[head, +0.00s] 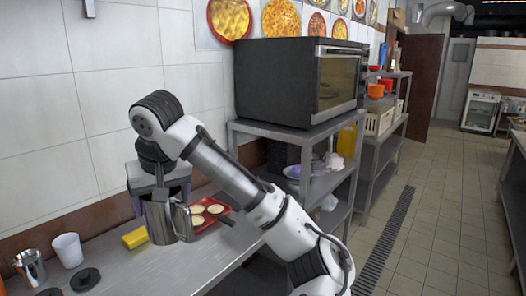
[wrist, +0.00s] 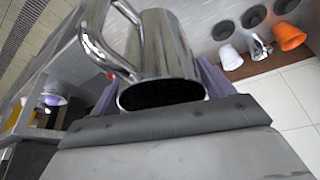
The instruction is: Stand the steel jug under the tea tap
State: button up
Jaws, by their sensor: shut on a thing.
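The steel jug (head: 158,222) is a shiny cylinder with a loop handle on its right side in the head view. It stands roughly upright over the metal counter; I cannot tell whether its base touches the top. My gripper (head: 160,190) is shut on the jug, with its fingers on either side of the body. In the wrist view the jug (wrist: 168,50) fills the top middle, with its dark open mouth towards the camera and its handle to the left. No tea tap can be made out in either view.
The counter (head: 130,275) also holds a yellow block (head: 135,238), a red tray (head: 222,212) with pale round pieces, a white cup (head: 68,250), a steel cup (head: 30,267) and black discs (head: 85,280). An orange cup (wrist: 288,36) shows in the wrist view. A shelf carries a black oven (head: 290,80).

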aim_at(167, 213)
jog(key=f, duration=0.1)
jog(key=s+d+f, duration=0.1)
jog(key=shift+d+f, duration=0.1)
jog(key=shift+f, duration=0.25)
jog(key=s+d+f+m+h, duration=0.15)
jog(key=d+f, duration=0.55)
jog(key=f, duration=1.2)
jog(key=s+d+f+m, duration=0.1)
jog(key=d+f+m, duration=0.35)
jog(key=f, duration=1.55)
jog(key=s+d+f+m+h, duration=0.15)
jog(key=d+f, duration=0.65)
jog(key=f, duration=1.1)
jog(key=w+a+r, duration=0.5)
jog(key=w+r, duration=0.5)
jog(key=s+d+f+t, duration=0.1)
jog(key=s+d+f, duration=0.4)
jog(key=s+f, duration=0.5)
jog(key=shift+f+n+y+b, duration=0.3)
jog(key=shift+n+b, duration=0.05)
jog(key=shift+b, duration=0.1)
jog(key=shift+d, duration=0.2)
